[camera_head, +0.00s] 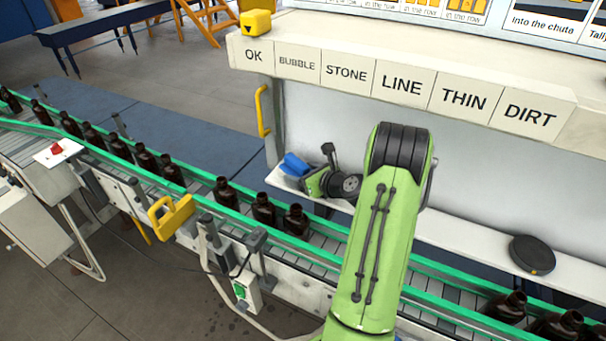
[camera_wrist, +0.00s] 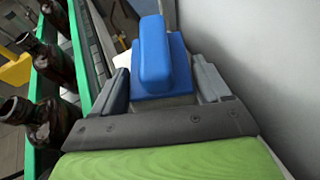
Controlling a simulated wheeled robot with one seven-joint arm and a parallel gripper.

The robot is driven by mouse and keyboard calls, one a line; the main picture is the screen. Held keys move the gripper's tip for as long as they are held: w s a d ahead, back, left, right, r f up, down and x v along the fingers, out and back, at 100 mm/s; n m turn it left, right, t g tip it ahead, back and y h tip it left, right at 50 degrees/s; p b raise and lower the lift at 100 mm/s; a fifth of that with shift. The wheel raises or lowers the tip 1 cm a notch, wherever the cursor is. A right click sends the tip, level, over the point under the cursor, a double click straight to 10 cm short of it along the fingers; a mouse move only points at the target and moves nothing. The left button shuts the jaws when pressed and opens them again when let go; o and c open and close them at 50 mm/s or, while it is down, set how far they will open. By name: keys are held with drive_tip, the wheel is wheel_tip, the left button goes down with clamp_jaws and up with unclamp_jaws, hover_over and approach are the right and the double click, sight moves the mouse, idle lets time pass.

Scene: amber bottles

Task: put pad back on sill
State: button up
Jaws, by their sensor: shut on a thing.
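The blue pad (camera_head: 294,164) is at the left end of the white sill (camera_head: 456,236) under the labelled shelf. In the wrist view the pad (camera_wrist: 154,52) is a blue block with a raised grip, held between the two grey fingers. My gripper (camera_head: 303,178) is shut on it; the wrist view shows the gripper (camera_wrist: 163,86) from behind. The pad is over or on the sill's left end; I cannot tell whether its underside touches. My arm hides the middle of the sill.
A conveyor with green rails (camera_head: 461,283) carries several amber bottles (camera_head: 263,208) along the sill's front. A dark round disc (camera_head: 532,254) lies on the sill at the right. A yellow handle (camera_head: 262,110) stands near the sill's left end. The sill between my arm and the disc is clear.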

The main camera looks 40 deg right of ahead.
drive_tip(key=o, duration=1.1)
drive_tip(key=shift+f, duration=0.1)
drive_tip(key=shift+s+r, duration=0.25)
drive_tip(key=v, duration=1.1)
drive_tip(key=shift+s+r, duration=0.15)
drive_tip(key=shift+s, duration=0.05)
